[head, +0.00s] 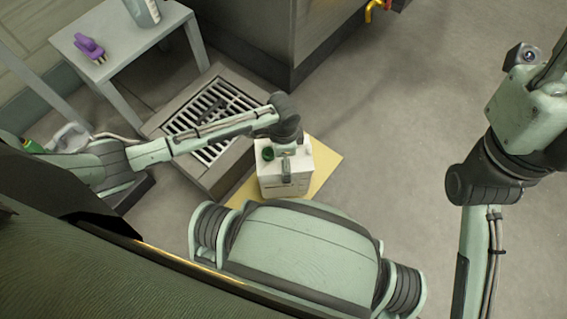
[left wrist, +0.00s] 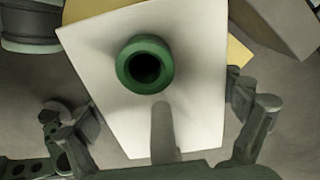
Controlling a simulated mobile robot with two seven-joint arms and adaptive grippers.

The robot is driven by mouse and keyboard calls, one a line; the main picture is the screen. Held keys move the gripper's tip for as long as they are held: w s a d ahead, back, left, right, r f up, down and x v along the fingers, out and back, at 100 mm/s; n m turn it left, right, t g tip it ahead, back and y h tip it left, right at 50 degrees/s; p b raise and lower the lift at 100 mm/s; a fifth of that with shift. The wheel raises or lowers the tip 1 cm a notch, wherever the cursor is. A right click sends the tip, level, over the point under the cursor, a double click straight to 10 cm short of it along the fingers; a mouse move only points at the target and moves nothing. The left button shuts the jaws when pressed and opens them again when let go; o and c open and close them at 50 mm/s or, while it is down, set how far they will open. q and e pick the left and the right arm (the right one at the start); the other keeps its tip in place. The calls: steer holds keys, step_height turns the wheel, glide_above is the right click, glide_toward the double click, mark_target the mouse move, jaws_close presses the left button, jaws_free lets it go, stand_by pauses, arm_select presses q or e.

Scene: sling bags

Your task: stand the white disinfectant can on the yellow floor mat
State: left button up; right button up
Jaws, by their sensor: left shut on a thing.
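The white disinfectant can (head: 285,178) is boxy, with a dark green cap, and looks upright. In the head view it is over the yellow floor mat (head: 326,167); I cannot tell if its base touches the mat. My left gripper (head: 287,150) is at the can's top and shut on it. In the left wrist view, the white can (left wrist: 205,75) fills the middle, its green cap (left wrist: 145,64) facing the camera, with gripper fingers at both sides. Yellow mat (left wrist: 238,53) shows behind it. My right arm is at the right; its gripper is not in view.
A floor drain grate (head: 208,118) in a raised grey surround lies left of the mat. A small grey table (head: 120,58) at upper left holds a purple object (head: 90,47) and a bottle (head: 143,12). A dark cabinet (head: 265,35) stands behind.

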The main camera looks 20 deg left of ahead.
arm_select(q)
steer(key=shift+f, duration=1.05)
steer(key=shift+f, duration=0.2)
steer(key=o, duration=1.5)
steer(key=shift+r, duration=0.1)
